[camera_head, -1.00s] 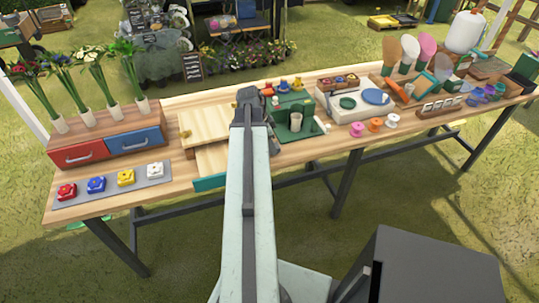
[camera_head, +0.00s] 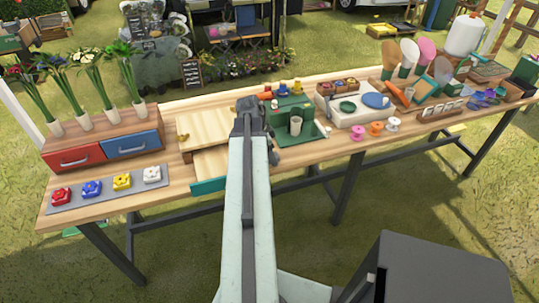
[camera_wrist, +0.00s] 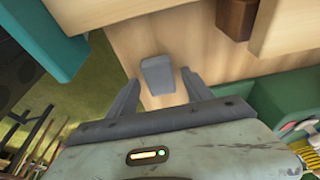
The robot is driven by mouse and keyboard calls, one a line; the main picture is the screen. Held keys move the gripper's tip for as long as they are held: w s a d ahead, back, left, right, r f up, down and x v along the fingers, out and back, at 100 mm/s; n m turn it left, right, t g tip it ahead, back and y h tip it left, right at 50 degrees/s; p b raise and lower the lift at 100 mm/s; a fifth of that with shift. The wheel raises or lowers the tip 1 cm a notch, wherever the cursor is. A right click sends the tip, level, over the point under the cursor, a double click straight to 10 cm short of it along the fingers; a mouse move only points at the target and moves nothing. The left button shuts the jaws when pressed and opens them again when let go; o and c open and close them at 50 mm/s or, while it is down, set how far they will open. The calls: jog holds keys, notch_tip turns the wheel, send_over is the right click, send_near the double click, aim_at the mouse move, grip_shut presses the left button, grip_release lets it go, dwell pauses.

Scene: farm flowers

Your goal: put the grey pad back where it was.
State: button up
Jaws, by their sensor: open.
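A small grey pad (camera_wrist: 157,75) lies on a light wooden surface in the wrist view. My gripper (camera_wrist: 160,84) is open, with one finger on each side of the pad in the picture. I cannot tell whether the fingers are down at its height. In the head view my gripper (camera_head: 250,112) is over the table, near the open drawer with a teal front (camera_head: 208,185). The teal front also shows at upper left in the wrist view (camera_wrist: 45,35). The pad is hidden behind my arm or too small to see in the head view.
A dark green tray (camera_head: 310,133) with a cup stands right of my gripper. A brown block (camera_wrist: 236,18) sits near the pad. Left are a red and blue drawer box (camera_head: 105,133) and a grey mat (camera_head: 75,210) with coloured pieces. Spools (camera_head: 376,128) lie farther right.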

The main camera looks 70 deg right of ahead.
jog(key=p+v, duration=1.1)
jog(key=v, duration=0.1)
jog(key=w+a+n+t, duration=0.2)
jog(key=w+a+n, duration=1.3)
jog(key=w+a, duration=1.15)
jog(key=w+a+n, duration=0.2)
jog(key=a+n, duration=0.2)
jog(key=a, duration=0.5)
jog(key=w+a+n+y, duration=0.1)
jog(key=a+n, duration=0.3)
jog(key=a, duration=0.6)
jog(key=w+a+n+y, duration=0.1)
jog(key=w+a+n, duration=0.1)
jog(key=a+n, duration=0.3)
jog(key=a+f, duration=0.1)
jog(key=a, duration=0.3)
jog(key=shift+w+a+t, duration=0.3)
jog(key=shift+w, duration=0.1)
